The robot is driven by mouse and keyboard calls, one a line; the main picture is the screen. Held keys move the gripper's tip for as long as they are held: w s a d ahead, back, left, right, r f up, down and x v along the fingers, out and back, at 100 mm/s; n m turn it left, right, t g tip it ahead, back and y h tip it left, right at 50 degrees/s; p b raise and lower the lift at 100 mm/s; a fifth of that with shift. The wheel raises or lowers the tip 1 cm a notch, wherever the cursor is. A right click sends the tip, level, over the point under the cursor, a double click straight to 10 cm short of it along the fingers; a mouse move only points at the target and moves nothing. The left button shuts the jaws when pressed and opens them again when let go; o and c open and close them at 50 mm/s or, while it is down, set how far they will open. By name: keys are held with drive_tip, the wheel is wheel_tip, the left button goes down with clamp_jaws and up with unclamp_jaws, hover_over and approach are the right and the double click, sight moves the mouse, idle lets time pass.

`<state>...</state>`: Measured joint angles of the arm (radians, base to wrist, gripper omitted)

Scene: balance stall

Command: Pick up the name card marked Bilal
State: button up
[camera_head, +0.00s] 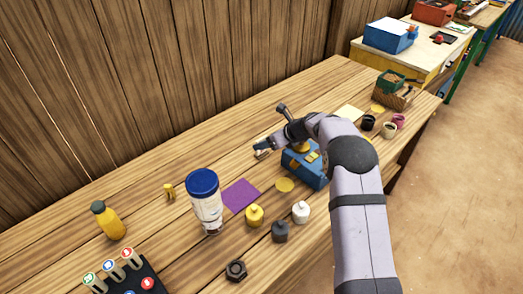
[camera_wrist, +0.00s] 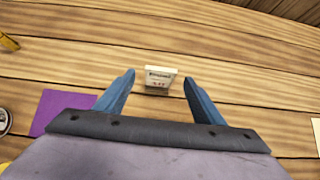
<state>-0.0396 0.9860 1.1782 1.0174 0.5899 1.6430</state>
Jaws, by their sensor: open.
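In the wrist view a small white name card (camera_wrist: 160,72) stands on the wooden table, just past and between my fingertips. It bears dark printing too small to read for sure, so I cannot tell whether it says Bilal. My gripper (camera_wrist: 158,80) is open, with one blue finger on each side of the card's line and nothing held. In the head view my gripper (camera_head: 262,149) is low over the middle of the table, left of a blue box (camera_head: 305,165). The card is hard to make out there.
A blue-lidded jar (camera_head: 205,200), a purple square (camera_head: 241,195) and a yellow bottle (camera_head: 108,220) stand or lie left of my gripper. Small weights (camera_head: 279,231) are in front. A wooden wall (camera_head: 180,60) rises behind. The table between gripper and wall is clear.

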drive_tip(key=shift+x, duration=1.1)
drive_tip(key=c, duration=1.4)
drive_tip(key=shift+r, duration=5.15)
